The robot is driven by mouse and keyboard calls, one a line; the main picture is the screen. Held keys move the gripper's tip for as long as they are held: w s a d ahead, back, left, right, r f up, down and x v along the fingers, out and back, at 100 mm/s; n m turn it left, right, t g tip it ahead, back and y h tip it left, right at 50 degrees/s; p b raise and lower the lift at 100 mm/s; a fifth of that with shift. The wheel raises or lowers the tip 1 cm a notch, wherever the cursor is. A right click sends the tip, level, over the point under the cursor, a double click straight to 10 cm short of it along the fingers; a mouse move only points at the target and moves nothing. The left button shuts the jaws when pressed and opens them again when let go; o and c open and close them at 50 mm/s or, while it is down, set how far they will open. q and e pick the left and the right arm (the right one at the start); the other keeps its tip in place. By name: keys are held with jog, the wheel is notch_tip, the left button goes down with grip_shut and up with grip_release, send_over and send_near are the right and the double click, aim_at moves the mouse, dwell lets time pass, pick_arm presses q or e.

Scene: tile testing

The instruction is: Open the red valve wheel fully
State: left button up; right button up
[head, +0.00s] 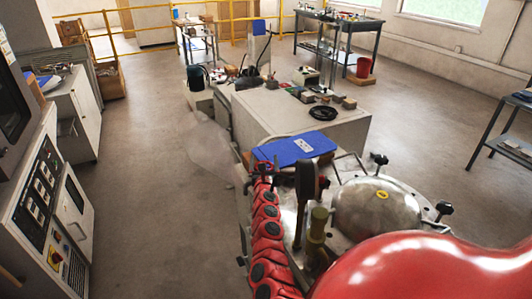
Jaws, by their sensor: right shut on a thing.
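My left gripper is not in view.
The machine has a metal dome (378,207) with black knobs. A row of red segments (267,228) runs down its left side. A smooth red body (430,272) fills the lower right. A control cabinet (42,195) stands left. The floor between (155,200) is clear.

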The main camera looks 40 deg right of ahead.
jog(key=shift+w+a+n+t+y+p, duration=0.15)
jog(key=shift+a+n+t+y+p, duration=0.05)
jog(key=shift+n+t+y+p, duration=0.6)
jog(key=o, duration=1)
jog(key=shift+o, duration=0.2)
jog(key=shift+s+a+p, duration=0.3)
jog(key=shift+s+p, duration=0.25)
jog(key=shift+p, duration=0.15)
jog(key=p+v, duration=0.4)
jog(key=v, duration=1.2)
